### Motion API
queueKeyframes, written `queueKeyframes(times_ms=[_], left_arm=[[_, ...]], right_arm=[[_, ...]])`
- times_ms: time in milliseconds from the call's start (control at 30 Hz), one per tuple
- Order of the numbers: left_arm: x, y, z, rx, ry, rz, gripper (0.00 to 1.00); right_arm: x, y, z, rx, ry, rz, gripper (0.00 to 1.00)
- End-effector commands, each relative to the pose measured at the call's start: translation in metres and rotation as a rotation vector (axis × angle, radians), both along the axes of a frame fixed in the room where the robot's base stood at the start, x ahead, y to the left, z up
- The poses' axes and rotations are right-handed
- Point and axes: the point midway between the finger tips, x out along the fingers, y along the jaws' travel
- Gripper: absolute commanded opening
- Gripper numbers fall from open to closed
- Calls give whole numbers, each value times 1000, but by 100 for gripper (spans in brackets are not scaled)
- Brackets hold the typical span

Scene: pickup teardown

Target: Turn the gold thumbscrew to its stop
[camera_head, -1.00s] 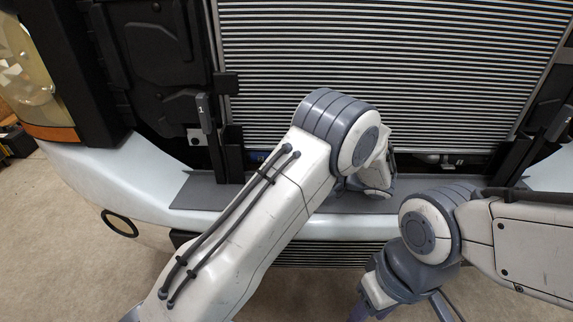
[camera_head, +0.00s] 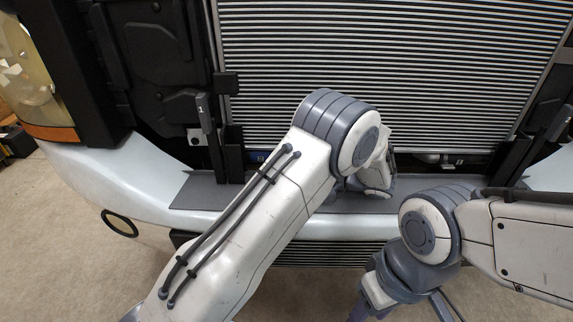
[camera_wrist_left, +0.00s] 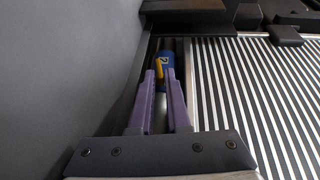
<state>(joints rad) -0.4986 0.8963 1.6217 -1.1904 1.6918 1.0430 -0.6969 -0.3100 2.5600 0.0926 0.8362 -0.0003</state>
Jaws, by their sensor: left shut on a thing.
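In the left wrist view, the gold thumbscrew (camera_wrist_left: 159,69) shows as a small yellow-gold piece in front of a blue part marked 2 (camera_wrist_left: 167,58). The two purple fingers of my left gripper (camera_wrist_left: 161,78) are on either side of it, and the gripper is shut on it. The fingers partly hide the thumbscrew. In the head view, my left wrist hides the thumbscrew and the left fingertips. My right gripper (camera_head: 366,311) is at the bottom edge of the head view, away from the truck front. It is cut off, so its opening cannot be seen.
A finned radiator (camera_head: 390,70) fills the back, close beside my left gripper. A dark grey ledge (camera_head: 203,194) runs below it, above the white bumper (camera_head: 90,180). A dark upright latch marked 1 (camera_head: 203,112) stands left of the radiator.

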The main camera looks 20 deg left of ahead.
Motion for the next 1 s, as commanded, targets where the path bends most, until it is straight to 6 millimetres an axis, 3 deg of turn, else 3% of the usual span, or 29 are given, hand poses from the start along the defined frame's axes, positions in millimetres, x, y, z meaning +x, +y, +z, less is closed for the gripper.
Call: queueKeyframes(times_ms=[200,233,267,300,667,767,1000], left_arm=[[-2,0,-2,-1,6,5,0],[-2,0,-2,-1,6,5,22],[-2,0,-2,-2,6,5,34],[-2,0,-2,-1,5,4,39],[-1,-4,0,-1,1,2,39],[-2,-15,2,0,2,1,39],[-8,-63,8,-1,1,-1,39]], right_arm=[[0,0,0,0,0,0,50],[0,0,0,0,0,0,50],[0,0,0,0,0,0,50],[0,0,0,0,0,0,50],[0,0,1,0,0,0,50],[0,0,4,0,0,0,50],[0,0,13,0,0,0,50]])
